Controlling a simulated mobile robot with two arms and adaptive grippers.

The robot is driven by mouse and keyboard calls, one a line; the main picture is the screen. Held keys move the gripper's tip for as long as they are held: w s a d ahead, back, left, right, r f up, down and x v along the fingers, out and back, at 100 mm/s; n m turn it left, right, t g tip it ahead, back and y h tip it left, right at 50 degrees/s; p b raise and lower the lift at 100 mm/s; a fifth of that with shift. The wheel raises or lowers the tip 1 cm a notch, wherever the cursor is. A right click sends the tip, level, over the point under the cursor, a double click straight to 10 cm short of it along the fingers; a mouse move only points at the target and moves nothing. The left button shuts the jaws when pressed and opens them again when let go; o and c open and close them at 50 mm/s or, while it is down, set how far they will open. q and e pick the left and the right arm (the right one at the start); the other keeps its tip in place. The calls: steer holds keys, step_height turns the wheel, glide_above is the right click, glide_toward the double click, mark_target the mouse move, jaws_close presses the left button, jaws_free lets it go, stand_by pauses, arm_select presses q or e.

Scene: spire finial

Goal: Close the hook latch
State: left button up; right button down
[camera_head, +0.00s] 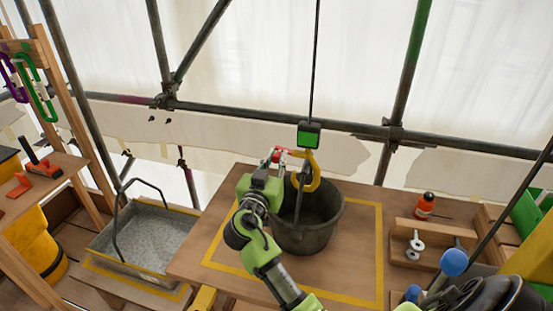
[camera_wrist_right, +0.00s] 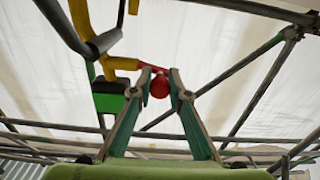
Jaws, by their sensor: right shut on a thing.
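The yellow hook (camera_head: 314,172) hangs from a green block (camera_head: 308,134) on a dark cable above the black bucket (camera_head: 331,221). Its mouth faces left, and the bucket's dark handle (camera_head: 300,196) rises to it. In the right wrist view, the hook (camera_wrist_right: 80,17) is at upper left, with a dark bar (camera_wrist_right: 68,25) crossing beside it. My right gripper (camera_head: 276,160) is left of the hook. In the wrist view, its fingertips (camera_wrist_right: 160,76) are closed around the red latch's ball end (camera_wrist_right: 159,88). The latch sticks out sideways from the hook. My left gripper is not in view.
The bucket stands on a wooden platform (camera_head: 362,280) inside a yellow outline. A grey tray (camera_head: 150,235) is at left. An orange bottle (camera_head: 424,205) and metal eye bolts (camera_head: 415,245) are at right. Scaffold poles (camera_head: 230,110) cross behind.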

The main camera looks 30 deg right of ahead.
steer(key=shift+f+n+b, duration=0.45)
steer(key=shift+n+b, duration=0.25)
steer(key=shift+n, duration=0.4)
steer(key=shift+f+n+b, duration=0.3)
steer(key=shift+n, duration=0.6)
steer(key=s+d+f+n+p, duration=0.1)
steer(key=n, duration=0.4)
steer(key=s+d+n+p, duration=0.1)
steer(key=n+p, duration=0.1)
steer(key=n, duration=0.4)
steer(key=s+f+n+p, duration=0.1)
steer(key=n+p, duration=0.1)
steer(key=n, duration=0.3)
steer(key=shift+d+f, duration=0.3)
steer(key=shift+d, duration=0.1)
steer(key=shift+n, duration=0.3)
steer(key=c, duration=1.9)
jaws_free()
steer(key=shift+f, duration=0.1)
steer(key=shift+d+f, duration=0.1)
steer(key=shift+d, duration=0.05)
